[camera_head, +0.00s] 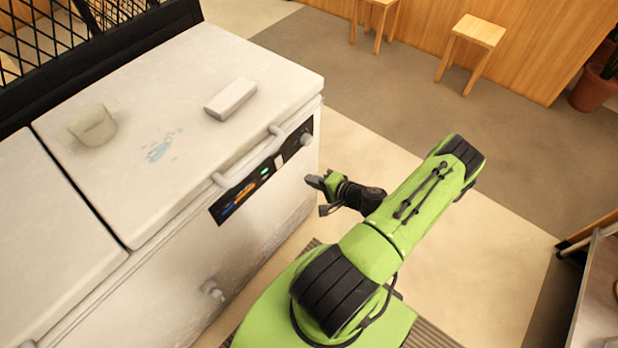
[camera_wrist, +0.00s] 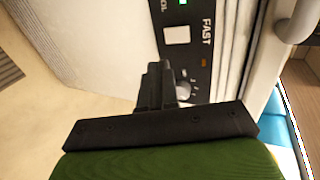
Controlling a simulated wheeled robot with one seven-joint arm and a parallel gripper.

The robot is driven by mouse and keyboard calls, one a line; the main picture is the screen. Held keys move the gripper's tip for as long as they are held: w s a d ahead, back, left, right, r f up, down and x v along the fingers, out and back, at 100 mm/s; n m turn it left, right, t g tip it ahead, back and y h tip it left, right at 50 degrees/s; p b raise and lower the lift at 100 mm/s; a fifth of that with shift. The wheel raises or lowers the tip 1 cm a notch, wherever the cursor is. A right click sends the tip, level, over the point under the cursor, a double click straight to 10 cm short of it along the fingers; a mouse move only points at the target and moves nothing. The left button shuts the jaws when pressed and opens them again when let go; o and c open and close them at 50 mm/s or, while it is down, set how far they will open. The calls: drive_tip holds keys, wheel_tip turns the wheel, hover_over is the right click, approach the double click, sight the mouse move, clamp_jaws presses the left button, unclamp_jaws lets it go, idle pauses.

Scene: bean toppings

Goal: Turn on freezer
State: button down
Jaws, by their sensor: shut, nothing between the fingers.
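The white chest freezer (camera_head: 180,120) fills the left of the head view. Its black control panel (camera_head: 232,208) is on the front below the lid handle, with a lit green display. A round knob (camera_head: 306,139) sits at the panel's right end. In the wrist view, the panel (camera_wrist: 192,57) carries a white switch (camera_wrist: 176,35), the word FAST and a dial knob (camera_wrist: 184,92). My gripper (camera_head: 316,182) is in front of the panel's right end, shut and empty. Its fingers (camera_wrist: 158,72) partly overlap the knob in the wrist view; I cannot tell whether they touch it.
The lid handle (camera_head: 250,157) sticks out just above the panel and shows at the wrist view's upper right (camera_wrist: 298,20). A drain tap (camera_head: 213,290) juts from the lower front. Wooden stools (camera_head: 478,32) stand at the back.

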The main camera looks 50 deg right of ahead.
sight(279, 162)
drive_tip(key=r+b+x, duration=0.1)
drive_tip(key=x, duration=0.9)
drive_tip(key=shift+w+b, duration=0.3)
drive_tip(key=shift+w, duration=0.3)
drive_tip(key=shift+f, duration=0.1)
